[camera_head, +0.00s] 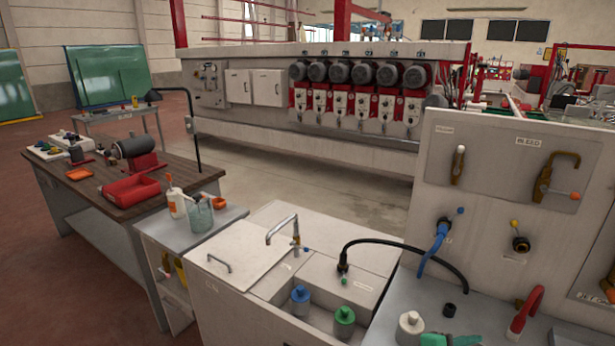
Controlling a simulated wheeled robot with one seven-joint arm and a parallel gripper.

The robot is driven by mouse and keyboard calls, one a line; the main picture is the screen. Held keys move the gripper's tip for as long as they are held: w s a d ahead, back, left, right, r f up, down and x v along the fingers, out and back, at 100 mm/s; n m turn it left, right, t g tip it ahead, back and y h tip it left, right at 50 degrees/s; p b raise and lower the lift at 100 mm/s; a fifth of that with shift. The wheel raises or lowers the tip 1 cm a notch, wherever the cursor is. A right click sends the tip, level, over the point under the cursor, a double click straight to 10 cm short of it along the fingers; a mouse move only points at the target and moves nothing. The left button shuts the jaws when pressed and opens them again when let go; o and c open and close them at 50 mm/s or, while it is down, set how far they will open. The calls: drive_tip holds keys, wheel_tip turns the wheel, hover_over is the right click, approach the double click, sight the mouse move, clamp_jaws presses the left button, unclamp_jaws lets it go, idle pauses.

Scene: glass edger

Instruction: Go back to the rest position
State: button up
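Neither my arm nor my gripper shows in the head camera view, so its pose and whether it is open or shut cannot be seen. In front of me stands a pale cabinet with a lidded top (240,255) and a small curved tap (283,228). Bottles with a blue cap (300,294) and a green cap (344,315) stand in its front recess.
A valve panel (500,190) with a blue hose (436,250) rises at right. A black hose (400,243) arches over the cabinet. A long edging machine (300,140) lies behind, with open floor before it.

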drive_tip(key=s+a+f+n+t+y, duration=0.45)
drive_tip(key=s+a+f+n, duration=0.2)
drive_tip(key=a+n, duration=0.4)
drive_tip(key=s+a+f+n+t+y, duration=0.4)
drive_tip(key=s+a+f+n+t, duration=0.15)
drive_tip(key=a+f+n, duration=0.4)
drive_tip(key=s+a+r+n+y, duration=0.2)
drive_tip(key=s+a, duration=0.7)
drive_tip(key=s, duration=0.1)
drive_tip(key=s+a+r+n+y, duration=0.1)
drive_tip(key=s+a+n+y, duration=0.1)
drive_tip(key=s+a, duration=0.7)
drive_tip(key=shift+s+a+r+y, duration=0.25)
drive_tip(key=shift+s+r+y, duration=0.15)
drive_tip(key=shift+s+y, duration=0.2)
